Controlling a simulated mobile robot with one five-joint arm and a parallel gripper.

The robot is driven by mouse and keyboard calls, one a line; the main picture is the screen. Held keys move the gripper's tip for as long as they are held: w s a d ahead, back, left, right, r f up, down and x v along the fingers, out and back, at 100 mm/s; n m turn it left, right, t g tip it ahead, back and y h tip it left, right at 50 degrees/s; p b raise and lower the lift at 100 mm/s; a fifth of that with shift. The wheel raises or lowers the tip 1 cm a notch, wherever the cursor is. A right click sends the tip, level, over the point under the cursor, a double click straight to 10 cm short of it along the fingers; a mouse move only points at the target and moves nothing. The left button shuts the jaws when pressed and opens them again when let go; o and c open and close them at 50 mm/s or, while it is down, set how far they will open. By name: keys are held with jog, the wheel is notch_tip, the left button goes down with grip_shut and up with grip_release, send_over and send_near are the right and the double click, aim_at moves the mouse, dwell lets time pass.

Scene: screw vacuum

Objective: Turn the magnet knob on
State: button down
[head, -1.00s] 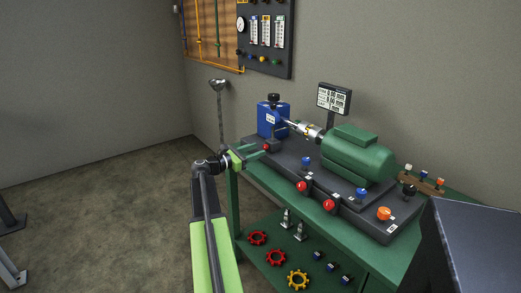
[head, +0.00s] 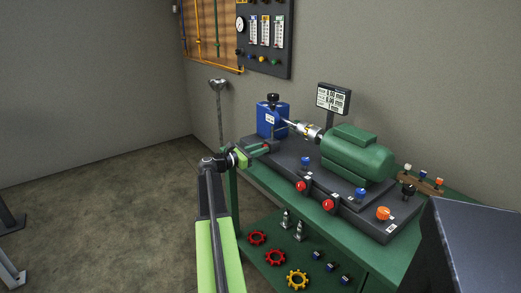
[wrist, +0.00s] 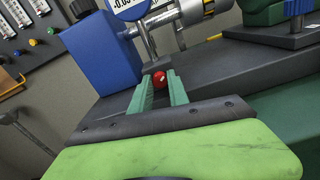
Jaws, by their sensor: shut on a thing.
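A small red knob (wrist: 160,79) sits on a dark block at the foot of the dial gauge's post, taken to be the magnet knob. My gripper (wrist: 161,84) has its two green fingers shut on it, one on each side. In the head view my gripper (head: 265,147) reaches in over the bench's left end. The red knob is mostly hidden there between the fingers. A white mark shows on its face in the wrist view.
A blue block (head: 266,122) stands just behind my gripper. A green motor (head: 355,155) and a silver shaft coupling (head: 308,130) lie to the right. Other red knobs (head: 301,186), blue knobs and an orange knob (head: 383,213) line the base. The dial gauge (wrist: 128,8) hangs above the red knob.

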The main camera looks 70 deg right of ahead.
jog(key=shift+s+d, duration=0.1)
jog(key=shift+m, duration=3.6)
jog(key=c, duration=1.3)
grip_release()
jog(key=shift+o, duration=0.2)
jog(key=shift+a, duration=0.2)
